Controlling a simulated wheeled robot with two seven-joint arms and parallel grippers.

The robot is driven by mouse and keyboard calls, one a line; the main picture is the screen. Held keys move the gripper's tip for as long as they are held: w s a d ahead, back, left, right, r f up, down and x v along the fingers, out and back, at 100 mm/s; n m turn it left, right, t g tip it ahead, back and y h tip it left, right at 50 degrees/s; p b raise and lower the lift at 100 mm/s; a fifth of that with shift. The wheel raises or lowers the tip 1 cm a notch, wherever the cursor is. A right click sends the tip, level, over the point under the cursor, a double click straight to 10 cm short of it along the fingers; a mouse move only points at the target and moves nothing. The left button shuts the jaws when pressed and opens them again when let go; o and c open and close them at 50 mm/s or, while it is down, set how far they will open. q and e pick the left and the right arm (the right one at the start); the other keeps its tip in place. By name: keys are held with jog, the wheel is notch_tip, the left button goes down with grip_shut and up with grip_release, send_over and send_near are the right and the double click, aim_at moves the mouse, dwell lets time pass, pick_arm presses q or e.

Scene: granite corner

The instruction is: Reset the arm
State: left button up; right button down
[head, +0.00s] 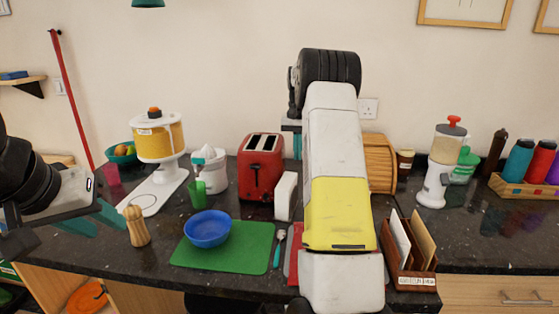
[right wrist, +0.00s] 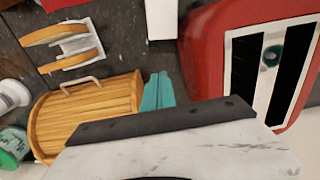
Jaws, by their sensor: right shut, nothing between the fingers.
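My right arm reaches up the middle of the head view, with a white and yellow forearm and a black wrist. My right gripper (right wrist: 158,92) shows teal fingers close together and empty in the right wrist view, above the counter between the bread box and the toaster. In the head view it is mostly hidden behind the arm, with a bit of teal beside the wrist. My left gripper (head: 95,218) is at the left of the head view, over the counter's front left part. Its two teal fingers look spread apart, with nothing seen between them.
A red toaster (head: 261,166) stands left of my right arm, a wooden bread box (head: 380,163) right of it. A blue bowl (head: 207,228) is on a green mat (head: 258,252). A wooden pepper mill (head: 136,226) is near my left gripper. A letter holder (head: 411,268) stands at front right.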

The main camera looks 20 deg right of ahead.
jog(key=s+a+r+n+t, duration=0.1)
jog(key=s+a+r, duration=0.25)
jog(key=r, duration=0.35)
jog(key=s+a+r+t, duration=0.1)
jog(key=s+a+r, duration=0.25)
jog(key=r, duration=0.25)
jog(key=s+a+r+n+t+y, duration=0.1)
jog(key=s+a+r+n+t, duration=0.15)
jog(key=s+a, duration=0.55)
jog(key=s+a+f+n+t, duration=0.1)
jog(key=s+a+f, duration=0.2)
jog(key=s, duration=0.7)
jog(key=s+a+f+n+y, duration=0.1)
jog(key=s+a+f, duration=0.2)
jog(key=s, duration=0.7)
jog(key=shift+t, duration=0.35)
